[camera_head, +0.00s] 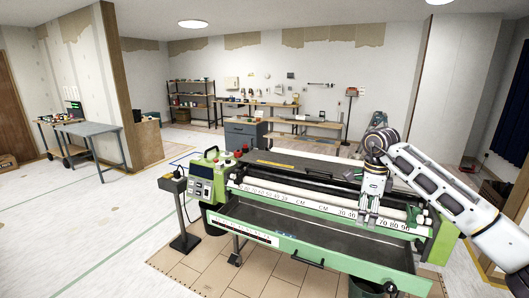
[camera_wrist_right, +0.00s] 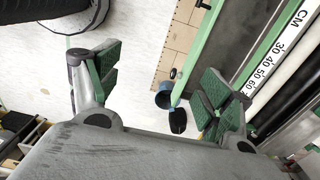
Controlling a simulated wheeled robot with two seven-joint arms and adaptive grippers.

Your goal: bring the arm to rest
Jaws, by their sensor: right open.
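My right arm (camera_head: 430,182) comes in from the right, bent at the elbow. Its gripper (camera_head: 370,213) points down in front of the ruled white bar of the green wallpaper paster (camera_head: 345,267). In the right wrist view the two green-padded fingers (camera_wrist_right: 163,88) stand wide apart with nothing between them. The paster's green frame (camera_wrist_right: 201,48) and its centimetre scale (camera_wrist_right: 275,62) lie beyond the right finger there. I cannot tell whether the gripper touches the paster. My left gripper is not in view.
A control box (camera_head: 201,178) sits at the paster's left end, beside a dark pedestal (camera_head: 183,215). A grey table (camera_head: 90,129), shelves (camera_head: 191,99) and a workbench (camera_head: 300,122) stand farther back. The left floor is clear.

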